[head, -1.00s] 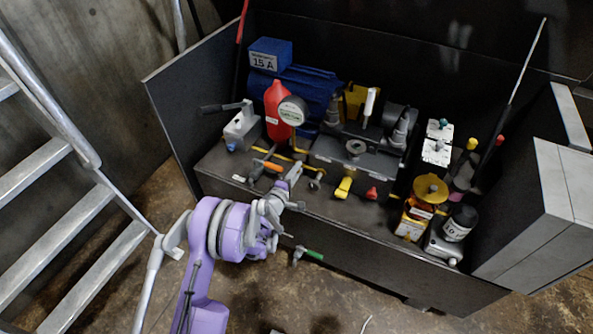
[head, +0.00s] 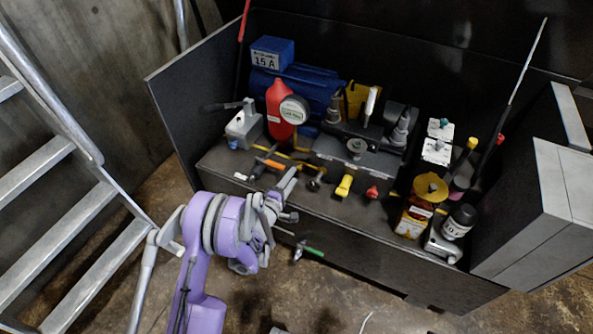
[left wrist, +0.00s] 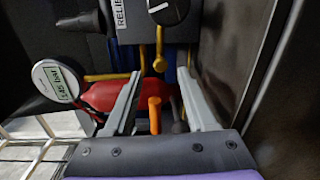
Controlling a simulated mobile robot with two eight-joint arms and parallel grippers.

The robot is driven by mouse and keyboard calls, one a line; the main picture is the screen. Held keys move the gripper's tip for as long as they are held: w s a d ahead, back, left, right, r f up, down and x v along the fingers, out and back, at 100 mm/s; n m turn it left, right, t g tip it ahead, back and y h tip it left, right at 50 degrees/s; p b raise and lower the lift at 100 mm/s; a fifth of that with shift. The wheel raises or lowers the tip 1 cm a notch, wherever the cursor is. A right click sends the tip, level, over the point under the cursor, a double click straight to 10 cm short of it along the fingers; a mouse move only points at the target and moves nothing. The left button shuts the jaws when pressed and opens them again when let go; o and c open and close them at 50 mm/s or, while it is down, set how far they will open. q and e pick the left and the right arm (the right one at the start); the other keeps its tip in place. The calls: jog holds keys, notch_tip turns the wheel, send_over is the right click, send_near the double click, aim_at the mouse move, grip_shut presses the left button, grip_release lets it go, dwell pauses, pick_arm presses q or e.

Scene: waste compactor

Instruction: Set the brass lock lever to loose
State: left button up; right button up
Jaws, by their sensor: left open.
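My left gripper (head: 289,180) reaches over the front edge of the bench, close to an orange-handled lever (head: 271,164) and a dark round knob (head: 315,184). In the left wrist view, the left gripper (left wrist: 160,74) is open. The orange handle (left wrist: 155,114) stands between its fingers, with a dark rounded knob (left wrist: 180,127) beside it; neither is visibly gripped. Brass-coloured pipes (left wrist: 159,50) run beyond the fingertips. I cannot tell for certain which part is the brass lock lever or how it is set. My right gripper is not in view.
A red bottle (head: 278,108) and a round gauge (head: 294,110) stand behind the gripper. A yellow handle (head: 344,186) and red knob (head: 373,192) lie to the right along the front edge. A green-handled valve (head: 312,251) sticks out below. Metal stairs (head: 70,200) are at left.

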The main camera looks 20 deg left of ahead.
pick_arm(q)
jog(key=s, duration=0.5)
jog(key=shift+s+a+r, duration=0.1)
jog(key=shift+a+r, duration=0.05)
jog(key=shift+a, duration=0.05)
